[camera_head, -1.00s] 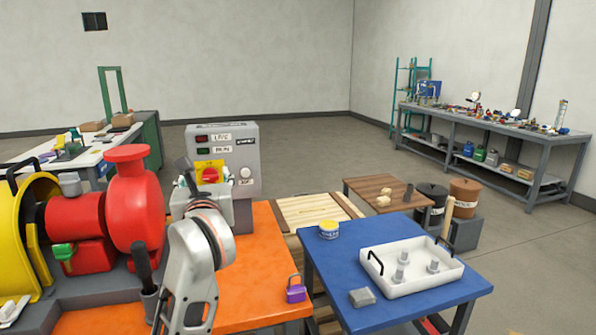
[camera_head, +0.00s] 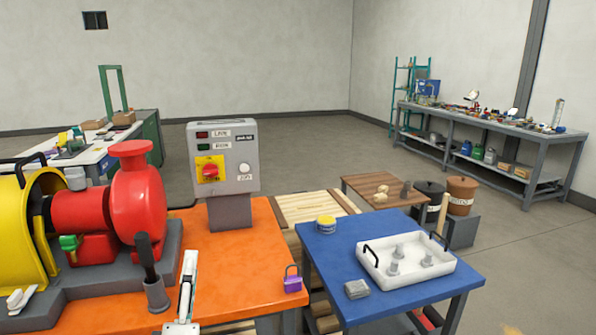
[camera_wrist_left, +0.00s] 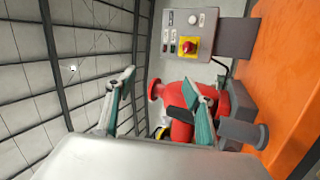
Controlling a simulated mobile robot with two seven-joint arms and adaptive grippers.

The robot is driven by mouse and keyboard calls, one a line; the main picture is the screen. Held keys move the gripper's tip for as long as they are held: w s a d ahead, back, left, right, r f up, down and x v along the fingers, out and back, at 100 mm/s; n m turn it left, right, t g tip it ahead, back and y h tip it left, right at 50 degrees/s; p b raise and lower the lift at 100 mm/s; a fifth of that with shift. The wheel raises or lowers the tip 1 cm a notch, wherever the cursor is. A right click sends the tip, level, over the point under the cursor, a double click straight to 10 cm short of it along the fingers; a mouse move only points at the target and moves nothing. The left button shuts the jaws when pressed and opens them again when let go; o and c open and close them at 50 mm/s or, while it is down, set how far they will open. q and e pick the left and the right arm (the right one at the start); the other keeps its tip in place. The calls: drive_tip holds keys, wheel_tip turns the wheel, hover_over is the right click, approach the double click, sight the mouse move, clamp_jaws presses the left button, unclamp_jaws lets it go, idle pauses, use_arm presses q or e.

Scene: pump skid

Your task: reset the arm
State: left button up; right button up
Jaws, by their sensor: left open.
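My left gripper (camera_wrist_left: 160,80) shows in the left wrist view with its two fingers spread apart and nothing between them. In the head view, a pale part of my left arm (camera_head: 187,290) stands at the bottom, in front of the orange bench (camera_head: 235,270). The grey control box (camera_head: 222,165) is upright at the back of that bench, clear of my arm, with a red knob on a yellow plate (camera_head: 210,171). The box also shows sideways in the left wrist view (camera_wrist_left: 202,22). My right gripper is not in view.
A red pump (camera_head: 138,205) with a yellow guard (camera_head: 38,225) stands at the left. A purple padlock (camera_head: 292,280) sits at the orange bench's right edge. The blue table (camera_head: 400,290) holds a white tray (camera_head: 410,272), a yellow tin (camera_head: 326,224) and a grey block (camera_head: 357,289).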

use_arm(q)
drive_tip(key=s+d+f+m+g+h, duration=0.2)
drive_tip(key=s+f+m, duration=0.1)
drive_tip(key=f+m, duration=0.3)
drive_tip(key=s+d+f+m+g+h, duration=0.2)
drive_tip(key=s+f+m+h, duration=0.15)
drive_tip(key=f, duration=0.55)
drive_tip(key=s+d+f+m+g+h, duration=0.2)
drive_tip(key=s+f+m, duration=0.1)
drive_tip(key=f+m, duration=0.3)
drive_tip(key=s+a+f+m+g+y, duration=0.1)
drive_tip(key=s+a+f+m+g, duration=0.1)
drive_tip(key=s+f, duration=0.4)
drive_tip(key=s+a+f+m+g+y, duration=0.1)
drive_tip(key=s+a+f+m+g, duration=0.1)
drive_tip(key=s+f, duration=0.5)
wheel_tip(320, 180, down, 5)
drive_tip(key=shift+s+r+m+g, duration=0.1)
drive_tip(key=shift+s+m+g, duration=0.2)
drive_tip(key=shift+m+g, duration=0.7)
